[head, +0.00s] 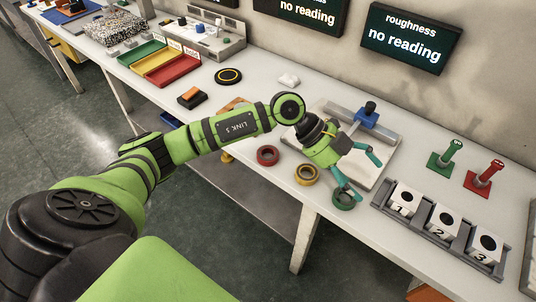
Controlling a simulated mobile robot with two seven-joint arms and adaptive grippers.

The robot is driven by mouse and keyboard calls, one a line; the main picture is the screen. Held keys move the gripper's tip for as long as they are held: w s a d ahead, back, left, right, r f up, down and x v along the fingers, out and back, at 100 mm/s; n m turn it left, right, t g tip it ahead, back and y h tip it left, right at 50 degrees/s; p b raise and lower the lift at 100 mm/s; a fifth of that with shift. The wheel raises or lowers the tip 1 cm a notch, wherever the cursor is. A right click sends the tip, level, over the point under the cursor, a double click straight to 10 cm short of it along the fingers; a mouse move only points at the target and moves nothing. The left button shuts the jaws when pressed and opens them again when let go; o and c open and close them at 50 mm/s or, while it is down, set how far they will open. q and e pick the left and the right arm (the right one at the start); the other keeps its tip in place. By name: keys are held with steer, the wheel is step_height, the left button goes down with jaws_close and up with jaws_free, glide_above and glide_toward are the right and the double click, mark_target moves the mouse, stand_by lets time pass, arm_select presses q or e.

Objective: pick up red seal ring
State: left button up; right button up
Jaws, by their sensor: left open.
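The red seal ring (268,156) lies flat on the white bench, left of a yellow ring (306,175) and a green ring (343,200). My left gripper (362,176) is open, with its teal fingers spread and nothing visible between them. It is to the right of the red ring, past the yellow ring. One fingertip overlaps the green ring in the picture; I cannot tell whether they touch. The red ring is fully visible below my forearm. My right gripper is not in view.
A grey plate with a blue-topped fixture (367,115) lies behind my gripper. A rack of numbered white blocks (440,227) and green (445,160) and red (484,180) stands are at the right. Colored trays (165,64) stand at the back left. The bench's front edge is close to the rings.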

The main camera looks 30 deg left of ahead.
mark_target(268, 151)
arm_select(q)
steer(key=a+f+y, duration=0.1)
steer(key=a+y, duration=0.1)
steer(key=a, duration=0.2)
steer(key=w+a+f+n+y, duration=0.1)
steer(key=a+y, duration=0.1)
steer(key=a, duration=0.2)
steer(key=w+a+f+n+y, duration=0.1)
steer(key=a+y, duration=0.1)
steer(key=a, duration=0.3)
steer(key=shift+a+g, duration=0.1)
steer(key=shift+g, duration=0.2)
steer(key=a+n+y, duration=0.1)
steer(key=a, duration=0.2)
steer(key=a+n+y, duration=0.1)
steer(key=a+y, duration=0.1)
steer(key=a, duration=0.2)
steer(key=a+r+g+y, duration=0.1)
steer(key=a, duration=0.2)
steer(key=shift+s+a+r+n, duration=0.1)
steer(key=shift+s+a+n, duration=0.05)
steer(key=shift+n, duration=0.25)
steer(key=shift+s+a+y, duration=0.1)
steer(key=shift+a+y, duration=0.2)
step_height(268, 151, down, 6)
steer(key=shift+s+f+p, duration=0.15)
steer(key=shift+f+p, duration=0.1)
steer(key=shift+p, duration=0.85)
steer(key=shift+f, duration=0.2)
steer(key=c, duration=1.3)
